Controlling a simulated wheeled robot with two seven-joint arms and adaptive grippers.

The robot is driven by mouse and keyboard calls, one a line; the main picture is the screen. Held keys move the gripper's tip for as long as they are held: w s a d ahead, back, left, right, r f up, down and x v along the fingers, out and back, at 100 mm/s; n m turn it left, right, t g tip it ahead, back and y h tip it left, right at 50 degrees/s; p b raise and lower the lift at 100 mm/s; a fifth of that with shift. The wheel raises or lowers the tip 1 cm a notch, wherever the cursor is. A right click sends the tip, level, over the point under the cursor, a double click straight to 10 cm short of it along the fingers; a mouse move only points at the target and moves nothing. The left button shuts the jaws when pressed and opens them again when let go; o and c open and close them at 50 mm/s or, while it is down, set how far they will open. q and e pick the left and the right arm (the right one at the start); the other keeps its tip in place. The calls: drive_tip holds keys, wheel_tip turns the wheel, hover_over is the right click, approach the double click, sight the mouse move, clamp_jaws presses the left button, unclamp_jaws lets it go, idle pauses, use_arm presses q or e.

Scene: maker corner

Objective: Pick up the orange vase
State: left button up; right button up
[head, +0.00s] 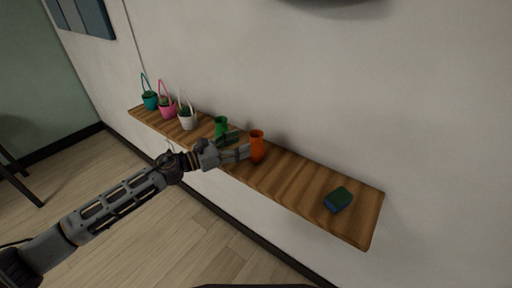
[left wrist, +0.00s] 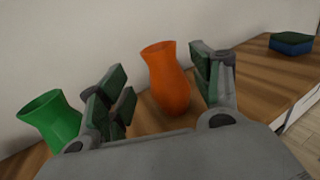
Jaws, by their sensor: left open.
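The orange vase (head: 257,146) stands upright on the wooden wall shelf, right of the shelf's middle. In the left wrist view the orange vase (left wrist: 166,78) shows between the two fingers of my left gripper (left wrist: 162,88). My left gripper (head: 241,146) is open, with its fingertips at the vase in the head view. A clear gap shows between the vase and the left finger; the right finger looks close to it, and I cannot tell whether it touches. My right gripper is not in view.
The shelf (head: 290,184) runs along a white wall (head: 340,100). A green vase (head: 220,126) stands just left of the orange one, close to my gripper. A green and blue sponge (head: 338,200) lies at the right end. Teal (head: 150,101), pink (head: 168,108) and white (head: 187,118) baskets stand left.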

sight(256, 136)
use_arm(q)
drive_tip(key=shift+x, duration=0.85)
drive_tip(key=shift+w+d+r+p, duration=0.25)
drive_tip(key=shift+d+p, duration=0.15)
drive_tip(key=shift+d, duration=0.15)
drive_tip(key=shift+w+d+r+p, duration=0.1)
drive_tip(key=shift+w+d+p, duration=0.2)
drive_tip(key=shift+d, duration=0.25)
drive_tip(key=shift+p+x, duration=0.4)
drive_tip(key=shift+x, duration=0.95)
drive_tip(key=shift+f, duration=0.15)
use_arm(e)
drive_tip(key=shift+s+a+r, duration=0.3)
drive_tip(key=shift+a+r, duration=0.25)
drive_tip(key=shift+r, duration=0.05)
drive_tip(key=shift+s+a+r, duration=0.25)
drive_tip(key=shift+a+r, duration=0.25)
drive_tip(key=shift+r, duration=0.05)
use_arm(q)
drive_tip(key=shift+c, duration=0.3)
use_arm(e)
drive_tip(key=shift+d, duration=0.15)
use_arm(q)
drive_tip(key=c, duration=1.1)
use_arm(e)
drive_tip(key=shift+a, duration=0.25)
